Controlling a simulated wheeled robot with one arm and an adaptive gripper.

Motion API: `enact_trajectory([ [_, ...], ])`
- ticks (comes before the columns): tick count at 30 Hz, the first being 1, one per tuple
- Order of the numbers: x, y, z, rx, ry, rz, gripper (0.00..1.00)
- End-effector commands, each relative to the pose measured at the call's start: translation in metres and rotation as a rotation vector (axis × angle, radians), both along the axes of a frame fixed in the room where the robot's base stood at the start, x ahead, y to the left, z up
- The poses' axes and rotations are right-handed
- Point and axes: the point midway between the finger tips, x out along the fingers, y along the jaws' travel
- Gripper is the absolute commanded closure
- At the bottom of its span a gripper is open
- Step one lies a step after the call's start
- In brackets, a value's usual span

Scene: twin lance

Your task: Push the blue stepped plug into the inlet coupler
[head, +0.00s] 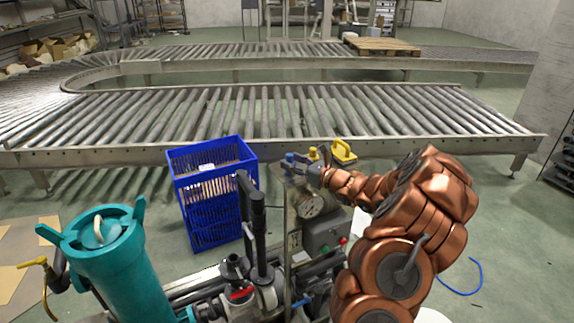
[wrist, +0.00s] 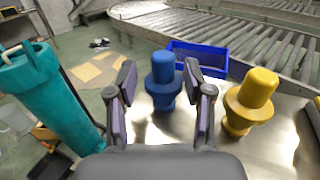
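The blue stepped plug (wrist: 163,80) stands upright on a shiny metal surface in the wrist view, with a narrow top above a wider lower part. My gripper (wrist: 162,92) is open, one finger on each side of the plug, with a gap visible at both sides. In the head view, small blue parts (head: 290,157) show at the top of the metal stand, beside my gripper (head: 312,165); its fingers are too small there to read. I cannot pick out the inlet coupler with certainty in either view.
A yellow stepped plug (wrist: 250,100) stands close to the right of my gripper. A teal cylinder housing (head: 103,250) stands at the left. A blue crate (head: 213,180) and a roller conveyor (head: 250,115) lie beyond the stand.

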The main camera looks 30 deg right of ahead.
Motion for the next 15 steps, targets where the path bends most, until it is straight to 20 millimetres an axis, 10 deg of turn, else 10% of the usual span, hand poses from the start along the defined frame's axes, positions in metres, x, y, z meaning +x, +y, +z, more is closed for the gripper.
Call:
enact_trajectory([
  [15, 0.0017, -0.0036, -0.0022, 0.001, 0.003, -0.001, 1.00],
])
